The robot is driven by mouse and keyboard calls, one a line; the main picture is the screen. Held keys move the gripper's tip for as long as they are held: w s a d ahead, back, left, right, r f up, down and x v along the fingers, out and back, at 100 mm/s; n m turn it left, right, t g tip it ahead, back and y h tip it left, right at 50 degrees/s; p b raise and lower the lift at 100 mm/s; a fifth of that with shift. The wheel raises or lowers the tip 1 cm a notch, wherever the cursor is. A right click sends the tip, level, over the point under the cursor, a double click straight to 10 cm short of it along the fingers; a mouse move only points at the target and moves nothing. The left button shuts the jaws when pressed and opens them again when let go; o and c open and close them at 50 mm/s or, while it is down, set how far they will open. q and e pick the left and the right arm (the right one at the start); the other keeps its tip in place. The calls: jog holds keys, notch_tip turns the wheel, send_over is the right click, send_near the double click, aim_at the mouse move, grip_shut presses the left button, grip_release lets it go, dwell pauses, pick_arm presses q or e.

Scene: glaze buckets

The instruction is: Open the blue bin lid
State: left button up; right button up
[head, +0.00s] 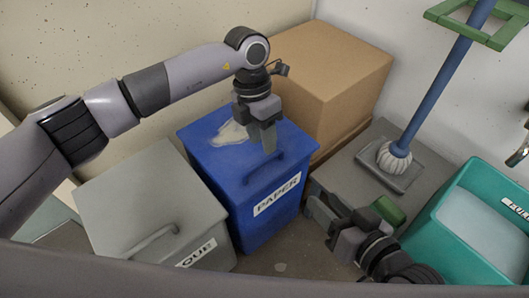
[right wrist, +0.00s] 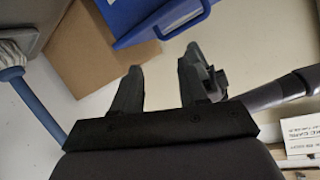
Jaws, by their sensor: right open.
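The blue bin (head: 228,170) with a "PAPER" label stands in the middle of the head view. Its lid (head: 204,144) is down, with a dark blue handle (head: 272,169) near its front and a pale patch at its back. My left gripper (head: 268,149) points down just above the lid, behind the handle; its finger gap is unclear. My right gripper (head: 318,212) is open and empty, at the bin's right and lower than the lid. In the right wrist view the open fingers (right wrist: 160,70) are apart, with part of the blue bin (right wrist: 135,12) beyond them.
A grey bin (head: 140,190) with its own handle stands left of the blue bin. A cardboard box (head: 335,75) is behind it. A mop (head: 397,155) rests on a grey surface at right. A teal bucket (head: 435,235) stands at far right.

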aim_at(266, 158)
pick_arm(q)
jog(key=f, duration=0.3)
jog(key=f+b, duration=0.1)
jog(key=shift+s+d+f, duration=0.2)
jog(key=shift+s+d, duration=0.1)
jog(key=shift+d, duration=0.05)
grip_shut()
pick_arm(e)
jog(key=shift+f, duration=0.15)
pick_arm(q)
jog(key=shift+r, duration=0.1)
